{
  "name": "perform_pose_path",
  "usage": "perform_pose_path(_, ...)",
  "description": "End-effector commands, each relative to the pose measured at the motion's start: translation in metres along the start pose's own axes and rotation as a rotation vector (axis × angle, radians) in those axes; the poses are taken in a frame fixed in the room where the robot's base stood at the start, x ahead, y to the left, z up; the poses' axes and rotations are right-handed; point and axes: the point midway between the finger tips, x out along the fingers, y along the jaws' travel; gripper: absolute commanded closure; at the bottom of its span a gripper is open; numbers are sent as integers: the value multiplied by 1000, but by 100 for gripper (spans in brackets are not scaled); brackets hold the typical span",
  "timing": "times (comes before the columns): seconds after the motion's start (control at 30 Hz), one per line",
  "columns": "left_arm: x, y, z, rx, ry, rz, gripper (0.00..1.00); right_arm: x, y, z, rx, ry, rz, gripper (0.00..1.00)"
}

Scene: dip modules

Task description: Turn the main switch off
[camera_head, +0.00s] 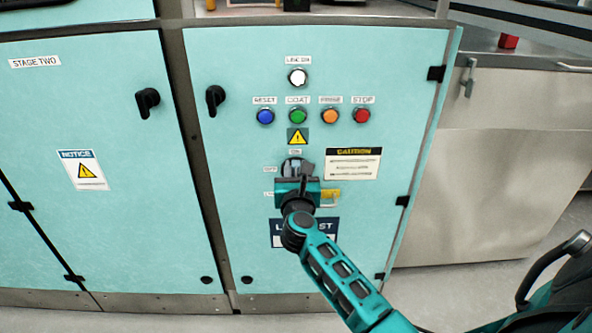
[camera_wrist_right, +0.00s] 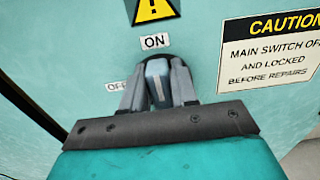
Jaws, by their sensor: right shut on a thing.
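The main switch is a grey rotary handle (camera_wrist_right: 158,82) on the teal cabinet door, below a yellow warning triangle. An ON label (camera_wrist_right: 155,41) sits above it and an OFF label (camera_wrist_right: 117,87) to its left. The handle stands about upright, toward ON. My right gripper (camera_wrist_right: 158,92) is shut on the handle, one finger on each side. In the head view the right gripper (camera_head: 297,176) covers most of the switch (camera_head: 291,164). My left gripper is not in view.
Above the switch are a white lamp (camera_head: 297,77) and blue, green, orange and red buttons (camera_head: 361,115). A caution sign (camera_head: 352,163) is at the right. A yellow item (camera_head: 330,197) shows beside my right gripper. Black door handles (camera_head: 215,99) stick out at the left.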

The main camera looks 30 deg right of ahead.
Motion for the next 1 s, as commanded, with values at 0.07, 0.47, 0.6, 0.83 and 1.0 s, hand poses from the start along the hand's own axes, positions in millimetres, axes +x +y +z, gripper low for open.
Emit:
perform_pose_path(0.07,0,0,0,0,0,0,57,0,0,0,-1,0,-1,100)
perform_pose_path(0.47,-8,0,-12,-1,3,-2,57,0,3,3,-146,2,-1,100)
perform_pose_path(0.6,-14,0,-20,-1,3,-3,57,0,5,3,-263,2,-2,100)
perform_pose_path(0.83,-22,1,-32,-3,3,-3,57,0,9,1,-480,2,-1,100)
perform_pose_path(1.0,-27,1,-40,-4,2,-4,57,0,12,-1,-643,2,0,100)
